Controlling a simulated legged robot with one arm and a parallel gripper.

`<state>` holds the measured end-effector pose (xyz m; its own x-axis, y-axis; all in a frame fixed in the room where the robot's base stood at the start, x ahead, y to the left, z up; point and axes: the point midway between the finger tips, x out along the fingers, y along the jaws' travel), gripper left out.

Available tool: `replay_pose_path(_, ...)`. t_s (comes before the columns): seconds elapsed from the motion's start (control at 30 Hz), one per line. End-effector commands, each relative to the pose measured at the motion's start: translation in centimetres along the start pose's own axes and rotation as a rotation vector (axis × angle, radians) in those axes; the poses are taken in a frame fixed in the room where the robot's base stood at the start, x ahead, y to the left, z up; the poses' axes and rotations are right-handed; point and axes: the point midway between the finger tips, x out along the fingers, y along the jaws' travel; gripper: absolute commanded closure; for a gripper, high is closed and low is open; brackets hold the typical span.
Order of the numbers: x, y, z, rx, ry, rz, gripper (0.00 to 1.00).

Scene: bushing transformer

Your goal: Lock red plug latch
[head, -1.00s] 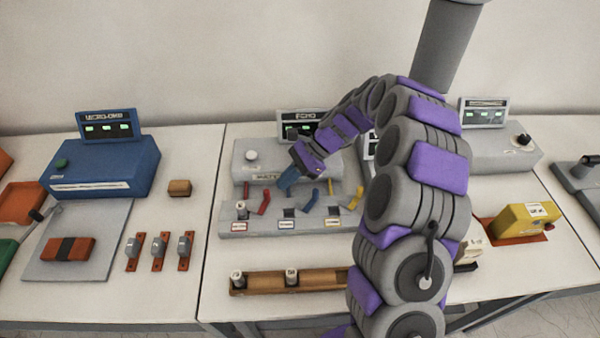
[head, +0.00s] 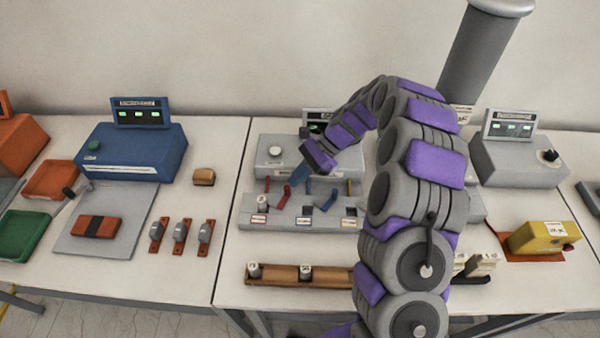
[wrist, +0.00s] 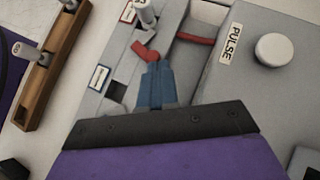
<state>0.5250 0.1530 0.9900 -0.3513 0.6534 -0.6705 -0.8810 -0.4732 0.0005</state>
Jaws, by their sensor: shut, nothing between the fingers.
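The red latch lever (head: 284,197) stands on the grey socket strip, beside a pale plug (head: 262,204) in the red-labelled position. In the wrist view, the red lever (wrist: 146,52) lies just beyond my fingertips, with the plug (wrist: 147,12) past it. A separate red bar (wrist: 195,39) shows to the right. My gripper (head: 298,177) has blue fingers and is shut and empty. Its fingertips (wrist: 155,68) are at or very near the red lever; I cannot tell whether they touch. The purple gripper body hides part of the strip in the wrist view.
Blue and yellow levers stand right of the red one on the strip (head: 290,222). A grey PULSE box (wrist: 270,100) with a white knob is close behind. A wooden rack (head: 328,275) with plugs lies in front. My arm covers the right of the bench.

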Motion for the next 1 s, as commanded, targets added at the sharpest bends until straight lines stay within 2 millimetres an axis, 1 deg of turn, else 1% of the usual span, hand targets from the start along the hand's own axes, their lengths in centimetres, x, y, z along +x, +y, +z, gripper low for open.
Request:
replay_pose_path(0.03, -0.1, -0.2, 0.3, -0.016, 0.001, 0.020, 1.00)
replay_pose_path(0.33, 0.4, -1.1, 0.7, -0.113, -0.001, 0.133, 1.00)
replay_pose_path(0.53, 0.8, -1.7, 1.0, -0.133, -0.003, 0.150, 1.00)
replay_pose_path(0.83, 0.9, -1.6, 0.8, -0.132, -0.002, 0.147, 1.00)
replay_pose_path(1.0, 0.7, -1.0, 0.7, -0.130, -0.003, 0.146, 1.00)
